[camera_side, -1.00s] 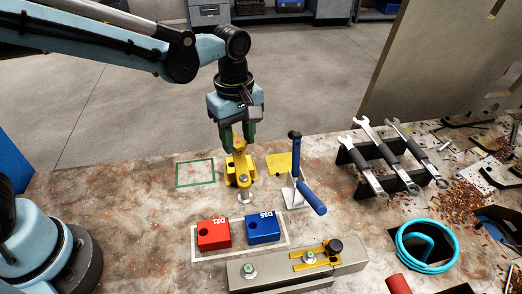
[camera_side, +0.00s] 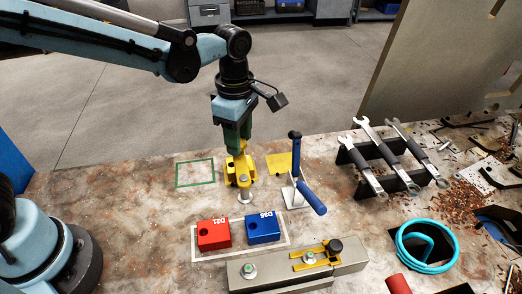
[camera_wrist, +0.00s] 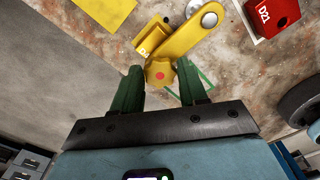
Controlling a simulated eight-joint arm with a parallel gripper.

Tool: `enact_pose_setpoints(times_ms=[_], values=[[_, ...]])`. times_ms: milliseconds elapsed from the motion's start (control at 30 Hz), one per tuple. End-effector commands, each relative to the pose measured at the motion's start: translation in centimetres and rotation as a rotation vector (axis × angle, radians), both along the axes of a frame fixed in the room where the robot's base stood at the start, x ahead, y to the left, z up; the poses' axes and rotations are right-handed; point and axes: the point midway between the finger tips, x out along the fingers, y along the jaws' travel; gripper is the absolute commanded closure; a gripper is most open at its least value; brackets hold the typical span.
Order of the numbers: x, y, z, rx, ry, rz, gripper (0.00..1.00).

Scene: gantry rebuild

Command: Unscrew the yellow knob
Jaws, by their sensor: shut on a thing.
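The yellow knob (camera_wrist: 159,73) has a red dot on top and sits between my gripper's two green fingers (camera_wrist: 159,82) in the wrist view. My gripper is shut on it from above. In the side view my gripper (camera_side: 238,149) points straight down and its fingers mostly cover the knob. The knob sits at the end of a yellow strap (camera_wrist: 186,39) that reaches to a silver bolt (camera_wrist: 209,19). A yellow block (camera_side: 250,168), also in the wrist view (camera_wrist: 148,34), lies beside and partly under the strap.
Red (camera_side: 214,235) and blue (camera_side: 264,230) blocks stand in front, with a grey bar (camera_side: 345,262) nearer. A blue-handled toggle clamp (camera_side: 301,188) stands close on the right. Wrenches (camera_side: 385,160) rest on a rack further right. The green-outlined square (camera_side: 194,173) on the left is empty.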

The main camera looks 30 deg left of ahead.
Motion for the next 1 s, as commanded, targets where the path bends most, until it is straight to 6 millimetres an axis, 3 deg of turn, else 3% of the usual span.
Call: enact_pose_setpoints(times_ms=[367, 400, 500, 833, 1000], values=[[0.2, 0.0, -0.1, -0.002, -0.007, 0.003, 0.88], [0.2, 0.0, -0.1, -0.001, -0.008, 0.003, 0.53], [0.2, 0.0, -0.1, -0.001, -0.006, 0.003, 0.4], [0.1, 0.0, 0.2, 0.001, -0.003, 0.003, 0.4], [0.1, 0.0, 1.8, 0.001, -0.003, 0.003, 0.4]])
